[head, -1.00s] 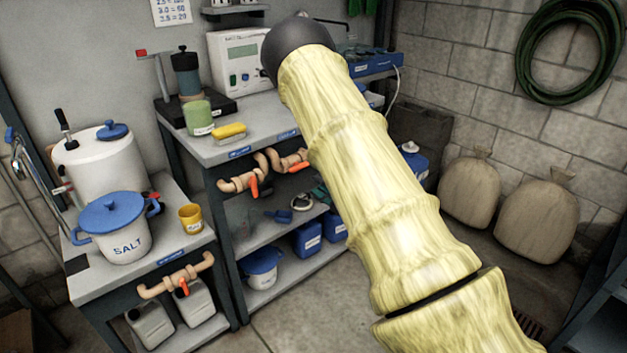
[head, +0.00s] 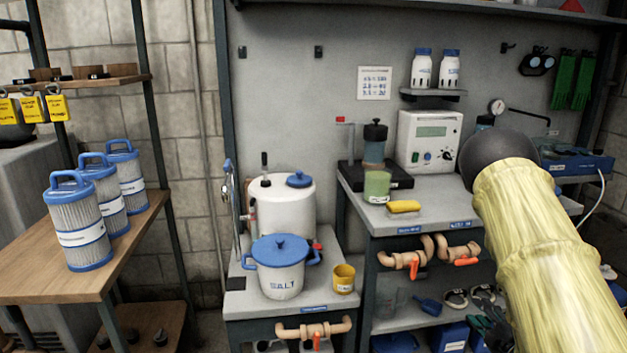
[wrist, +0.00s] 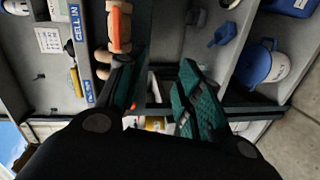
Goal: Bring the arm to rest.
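My arm (head: 545,260), in a pale yellow ribbed sleeve with a dark rounded joint at its upper end, rises at the right of the head view, in front of the middle bench. My gripper (wrist: 158,82) shows in the wrist view with its two teal-padded fingers apart. Nothing is held between them. Past the fingers are the bench edge, a pipe with an orange handle (wrist: 120,28) and a lower shelf. In the head view I cannot clearly make out the gripper beside the arm.
A blue-lidded salt pot (head: 282,270) and yellow cup (head: 344,279) stand on the low bench. A yellow sponge (head: 403,206) and white meter (head: 430,140) are on the middle bench. Filter cartridges (head: 75,225) stand on a wooden shelf at left. A blue-lidded pot (wrist: 262,62) is below.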

